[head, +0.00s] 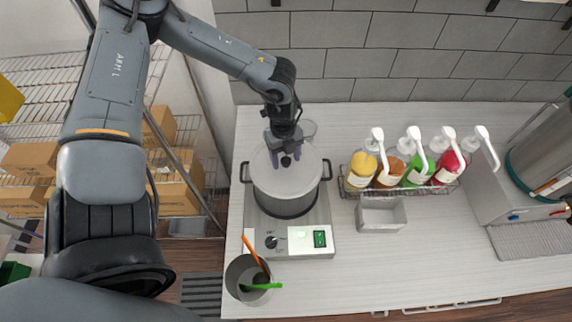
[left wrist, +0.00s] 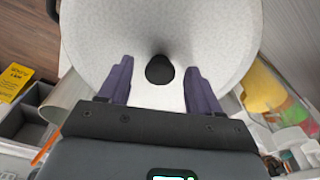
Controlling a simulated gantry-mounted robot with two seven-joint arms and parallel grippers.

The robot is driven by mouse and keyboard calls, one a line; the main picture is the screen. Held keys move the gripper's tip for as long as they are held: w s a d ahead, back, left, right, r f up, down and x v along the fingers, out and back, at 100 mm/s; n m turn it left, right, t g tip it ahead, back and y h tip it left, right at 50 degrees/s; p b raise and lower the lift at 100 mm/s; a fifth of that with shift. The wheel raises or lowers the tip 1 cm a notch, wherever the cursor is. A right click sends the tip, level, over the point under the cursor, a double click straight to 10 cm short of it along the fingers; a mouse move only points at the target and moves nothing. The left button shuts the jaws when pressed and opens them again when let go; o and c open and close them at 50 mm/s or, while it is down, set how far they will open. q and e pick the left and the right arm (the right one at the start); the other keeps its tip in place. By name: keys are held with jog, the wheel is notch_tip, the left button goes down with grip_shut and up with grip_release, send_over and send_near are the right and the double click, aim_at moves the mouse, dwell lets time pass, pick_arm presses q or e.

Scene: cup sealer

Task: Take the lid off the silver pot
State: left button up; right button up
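The silver pot (head: 287,198) stands upright on a hot plate, with a dark handle on each side. Its pale round lid (head: 261,178) sits on top and also fills much of the left wrist view (left wrist: 105,35). The lid's black knob (left wrist: 160,69) lies ahead of and between my left gripper's purple fingers. My left gripper (head: 287,160) is above the lid, with its fingers open on either side of the knob and apart from it in the left wrist view (left wrist: 160,80). My right gripper is not in view.
The hot plate (head: 290,243) has a dial and a green switch. A metal cup (head: 238,282) with utensils stands at the front left. Pump bottles in a wire rack (head: 353,190) and a small metal tray (head: 382,216) stand right of the pot. The front right counter (head: 400,268) is clear.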

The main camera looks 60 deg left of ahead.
pick_arm(q)
grip_shut()
jog(key=shift+r, duration=0.1)
